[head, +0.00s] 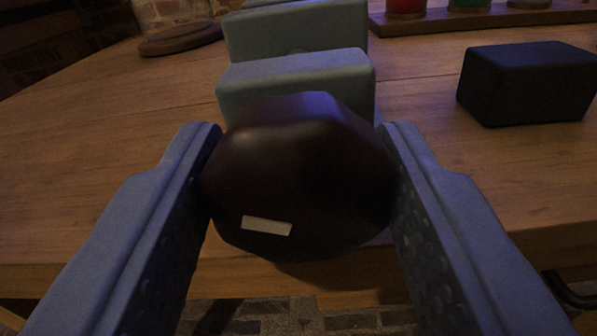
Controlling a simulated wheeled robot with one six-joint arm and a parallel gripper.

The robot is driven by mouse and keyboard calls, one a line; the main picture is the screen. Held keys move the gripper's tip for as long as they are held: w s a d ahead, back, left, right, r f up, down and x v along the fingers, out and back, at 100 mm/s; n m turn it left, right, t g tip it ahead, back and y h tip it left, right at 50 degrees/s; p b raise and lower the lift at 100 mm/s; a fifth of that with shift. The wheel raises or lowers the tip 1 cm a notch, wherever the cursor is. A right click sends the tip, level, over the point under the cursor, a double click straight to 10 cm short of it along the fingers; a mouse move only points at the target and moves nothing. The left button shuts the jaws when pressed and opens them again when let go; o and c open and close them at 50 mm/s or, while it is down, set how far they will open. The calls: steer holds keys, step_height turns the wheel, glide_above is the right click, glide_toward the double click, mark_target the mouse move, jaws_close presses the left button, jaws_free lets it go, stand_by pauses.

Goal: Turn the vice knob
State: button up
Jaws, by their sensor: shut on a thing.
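The vice knob (300,175) is a dark brown, rounded, many-sided knob in the middle of the head view, with a small pale rectangular mark low on its face. My gripper (302,170) has one finger on each side of it and is shut on the knob. The grey-green vice (295,75) stands behind the knob on the wooden table, its blocky jaws one behind the other. The knob hides the lower front of the vice and the shaft.
A black block (527,83) sits on the table (90,130) at the right. A wooden rack (480,18) with red and green items stands at the back right. A glass jar (172,12) on a round wooden base is at the back left. The table's front edge runs below the knob.

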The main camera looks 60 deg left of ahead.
steer(key=o, duration=1)
steer(key=v, duration=1.7)
steer(key=shift+s, duration=0.2)
steer(key=shift+d, duration=0.15)
steer(key=s+d+r+m+t+h, duration=0.2)
steer(key=d+r+t+h, duration=0.15)
steer(key=d+r, duration=0.7)
steer(key=s+d+r+m+t+h, duration=0.25)
steer(key=d+r+h, duration=0.25)
steer(key=d+r, duration=0.5)
steer(key=s+d+r+m+h, duration=0.1)
steer(key=s+d+r, duration=0.3)
steer(key=s, duration=0.3)
steer(key=s+d+r+m+h, duration=0.1)
steer(key=s+d+r+h, duration=0.1)
steer(key=s, duration=0.5)
steer(key=s+d+r+m+h, duration=0.2)
steer(key=s+d+r, duration=0.3)
steer(key=s, duration=0.3)
steer(key=shift+d+r, duration=0.3)
steer(key=shift+r, duration=0.4)
